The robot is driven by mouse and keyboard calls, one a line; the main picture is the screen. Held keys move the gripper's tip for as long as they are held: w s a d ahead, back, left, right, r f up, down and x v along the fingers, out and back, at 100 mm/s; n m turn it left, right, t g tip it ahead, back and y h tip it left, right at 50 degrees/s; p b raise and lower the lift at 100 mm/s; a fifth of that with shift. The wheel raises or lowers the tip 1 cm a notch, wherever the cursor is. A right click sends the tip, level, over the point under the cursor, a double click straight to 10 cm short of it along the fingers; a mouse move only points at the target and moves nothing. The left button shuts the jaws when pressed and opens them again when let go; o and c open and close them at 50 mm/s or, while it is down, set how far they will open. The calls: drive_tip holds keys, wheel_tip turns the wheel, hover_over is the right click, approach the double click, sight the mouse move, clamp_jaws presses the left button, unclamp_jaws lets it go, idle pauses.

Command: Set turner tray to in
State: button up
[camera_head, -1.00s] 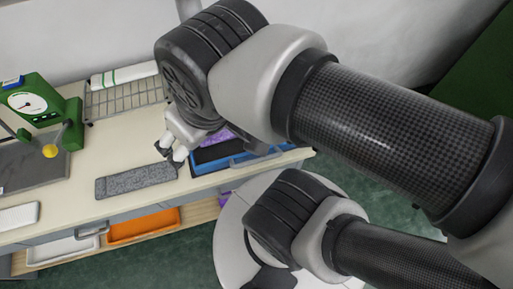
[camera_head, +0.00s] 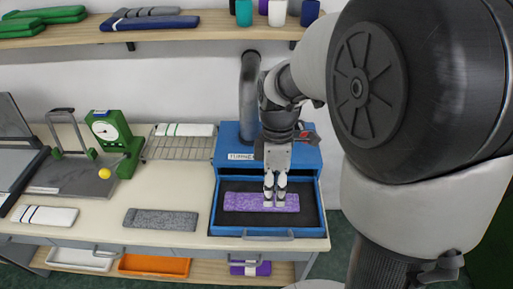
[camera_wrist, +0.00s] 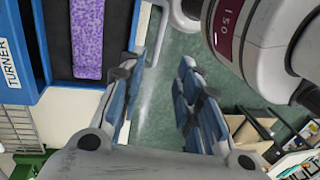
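The blue turner box (camera_head: 231,144) stands on the bench, with its label showing in the head view and in the wrist view (camera_wrist: 9,63). Its turner tray (camera_head: 219,230) is pulled out at the front, and a grey handle (camera_head: 268,237) is on the tray's front. A speckled purple knitted piece (camera_head: 240,202) lies in the tray. My gripper (camera_head: 274,203) appears over the tray in the head view and hides part of the purple piece. In the wrist view my gripper (camera_wrist: 155,75) is open and empty, with the tray handle (camera_wrist: 157,40) just beyond its fingers. Contact cannot be told.
A grey knitted piece (camera_head: 160,219) and a white striped one (camera_head: 45,215) lie on the bench left of the tray. A wire rack (camera_head: 178,149) and a green dial device (camera_head: 113,134) stand behind. An orange bin (camera_head: 153,265) is below. A shelf (camera_head: 205,30) hangs above.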

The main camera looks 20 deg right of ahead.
drive_tip(key=b+x, duration=0.5)
drive_tip(key=x, duration=1.2)
drive_tip(key=shift+f+b, duration=0.25)
drive_tip(key=shift+b, duration=0.05)
drive_tip(key=shift+c, duration=0.3)
clamp_jaws()
